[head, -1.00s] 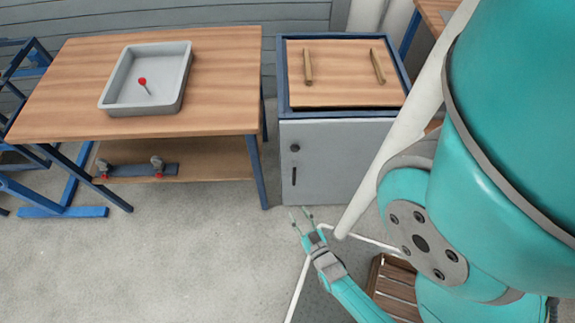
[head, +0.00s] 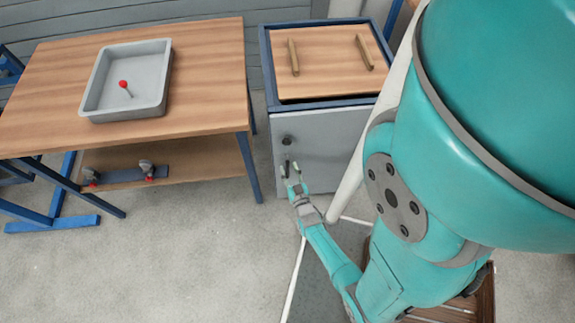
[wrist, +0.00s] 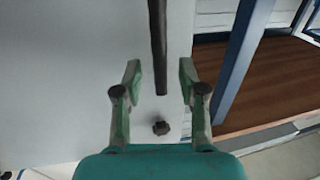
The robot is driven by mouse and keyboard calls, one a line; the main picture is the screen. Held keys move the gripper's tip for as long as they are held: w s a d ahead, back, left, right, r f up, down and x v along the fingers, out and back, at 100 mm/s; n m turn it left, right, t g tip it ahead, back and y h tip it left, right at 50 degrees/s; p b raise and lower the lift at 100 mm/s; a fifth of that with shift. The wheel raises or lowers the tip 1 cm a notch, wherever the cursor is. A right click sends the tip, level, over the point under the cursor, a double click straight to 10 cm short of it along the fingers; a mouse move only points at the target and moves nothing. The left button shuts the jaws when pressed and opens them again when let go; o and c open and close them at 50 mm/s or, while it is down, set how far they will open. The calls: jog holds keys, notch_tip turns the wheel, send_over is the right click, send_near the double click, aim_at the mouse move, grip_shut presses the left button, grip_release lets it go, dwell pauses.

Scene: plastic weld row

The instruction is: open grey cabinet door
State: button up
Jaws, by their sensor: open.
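The grey cabinet door (head: 325,142) is the flat front of a blue-framed cabinet and looks shut. Near its left edge are a dark round knob (head: 287,140) and, below it, a dark vertical bar handle (head: 295,165). My gripper (head: 290,167) is open in front of the handle and partly hides it. In the wrist view, the open fingers (wrist: 160,85) stand on either side of the end of the bar handle (wrist: 158,45), with clear gaps to both. The knob (wrist: 161,128) shows beyond that end, between the finger bases.
A wooden workbench (head: 205,60) with blue legs stands to the left, bearing a grey tray (head: 92,112) with a red-tipped item. Its lower shelf (head: 205,160) holds a clamp-like fixture. Two wooden bars (head: 293,58) lie on the cabinet top. Floor in front of the bench is clear.

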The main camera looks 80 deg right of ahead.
jog(key=shift+x, duration=1.15)
grip_shut()
